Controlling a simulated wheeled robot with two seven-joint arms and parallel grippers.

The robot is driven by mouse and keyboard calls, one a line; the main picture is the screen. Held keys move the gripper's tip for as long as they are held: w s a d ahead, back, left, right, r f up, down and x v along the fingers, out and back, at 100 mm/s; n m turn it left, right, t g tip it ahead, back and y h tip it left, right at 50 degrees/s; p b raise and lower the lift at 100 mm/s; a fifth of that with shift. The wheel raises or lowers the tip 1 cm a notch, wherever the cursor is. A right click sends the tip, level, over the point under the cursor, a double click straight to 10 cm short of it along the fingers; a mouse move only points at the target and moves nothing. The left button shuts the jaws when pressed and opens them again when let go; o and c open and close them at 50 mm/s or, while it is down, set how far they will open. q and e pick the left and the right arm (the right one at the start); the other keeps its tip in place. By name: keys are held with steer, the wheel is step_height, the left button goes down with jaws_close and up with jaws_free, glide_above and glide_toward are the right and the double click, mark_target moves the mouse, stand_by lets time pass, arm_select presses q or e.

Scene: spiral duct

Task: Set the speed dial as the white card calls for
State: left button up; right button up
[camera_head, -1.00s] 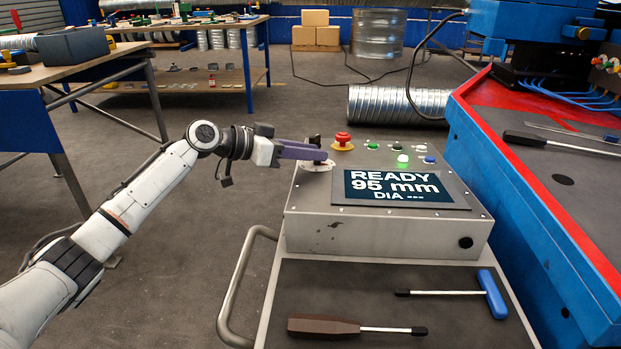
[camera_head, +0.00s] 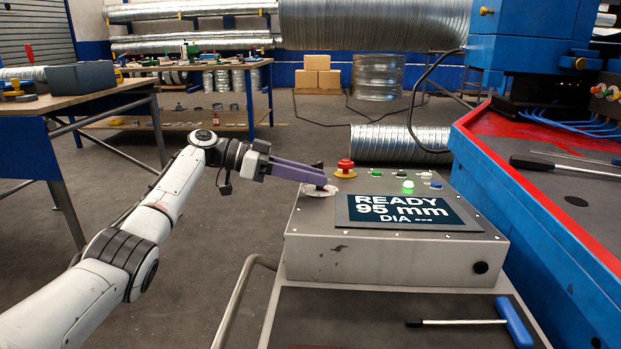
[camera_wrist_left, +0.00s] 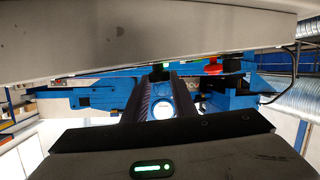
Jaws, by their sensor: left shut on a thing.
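The speed dial (camera_head: 318,190) is at the top left of the grey control box, a pale round plate with a small knob mostly hidden by my fingers. My left gripper (camera_head: 321,177), with purple fingers, reaches in from the left and is shut on the dial's knob. The fingers also show in the left wrist view (camera_wrist_left: 158,95). The knob's pointer and the dial's marks are too small to read. The display (camera_head: 407,211) reads "READY 95 mm DIA ---". No white card can be made out. My right gripper is out of view.
A red stop button (camera_head: 345,168) on a yellow base stands just right of the dial. Several small buttons, including a lit green one (camera_head: 408,187), sit behind the display. A blue-handled tool (camera_head: 513,322) lies on the lower tray. The blue and red machine (camera_head: 540,190) bounds the right.

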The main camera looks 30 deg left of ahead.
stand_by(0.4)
arm_select(q)
steer(key=o, duration=1)
steer(key=shift+o, duration=0.2)
steer(key=p+v, duration=0.1)
steer(key=v, duration=0.9)
steer(key=shift+a+p, duration=0.15)
steer(key=shift+p, duration=0.2)
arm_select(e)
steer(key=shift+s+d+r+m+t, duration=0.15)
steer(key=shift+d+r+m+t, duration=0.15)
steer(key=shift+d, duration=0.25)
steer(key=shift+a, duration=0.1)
